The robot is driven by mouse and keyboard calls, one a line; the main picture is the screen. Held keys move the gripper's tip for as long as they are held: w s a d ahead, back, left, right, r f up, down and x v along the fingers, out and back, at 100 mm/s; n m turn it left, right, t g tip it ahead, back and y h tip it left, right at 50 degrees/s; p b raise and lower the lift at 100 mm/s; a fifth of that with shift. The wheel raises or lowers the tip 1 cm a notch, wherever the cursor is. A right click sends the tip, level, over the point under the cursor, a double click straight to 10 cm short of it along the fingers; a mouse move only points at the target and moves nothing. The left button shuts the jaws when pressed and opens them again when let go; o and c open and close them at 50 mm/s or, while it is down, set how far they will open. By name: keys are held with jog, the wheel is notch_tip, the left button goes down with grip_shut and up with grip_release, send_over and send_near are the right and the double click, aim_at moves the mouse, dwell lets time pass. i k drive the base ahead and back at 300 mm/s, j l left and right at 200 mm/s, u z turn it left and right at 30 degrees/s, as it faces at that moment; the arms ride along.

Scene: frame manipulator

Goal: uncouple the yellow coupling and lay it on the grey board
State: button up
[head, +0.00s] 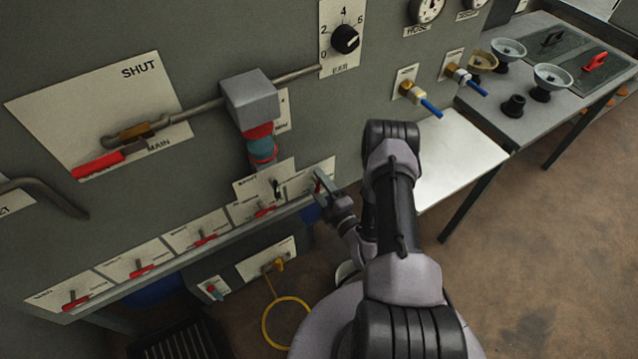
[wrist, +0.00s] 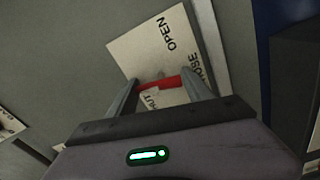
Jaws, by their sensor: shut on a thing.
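The yellow coupling (head: 279,264) sits on a small pale plate low on the grey cabinet, with a yellow hose loop (head: 287,322) hanging from it. My gripper (head: 322,184) is up and to the right of it, at the rightmost lever plate of the row. In the wrist view its two fingers close around a red lever handle (wrist: 160,83) on a plate marked OPEN, SHUT and HOSE (wrist: 158,45). The handle partly covers the word SHUT. A pale grey flat surface (head: 462,165) lies right of my arm; I cannot tell whether it is the grey board.
Several red levers line the cabinet ledge to the left, one of them here (head: 205,240). Two blue-ended fittings (head: 430,107) stick out at the upper right. A grey table (head: 487,97) with bowls stands beyond. A dark slotted crate (head: 180,340) is on the floor.

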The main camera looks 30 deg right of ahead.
aim_at(416, 94)
jog(key=k+j, duration=0.1)
jog(key=k, duration=0.85)
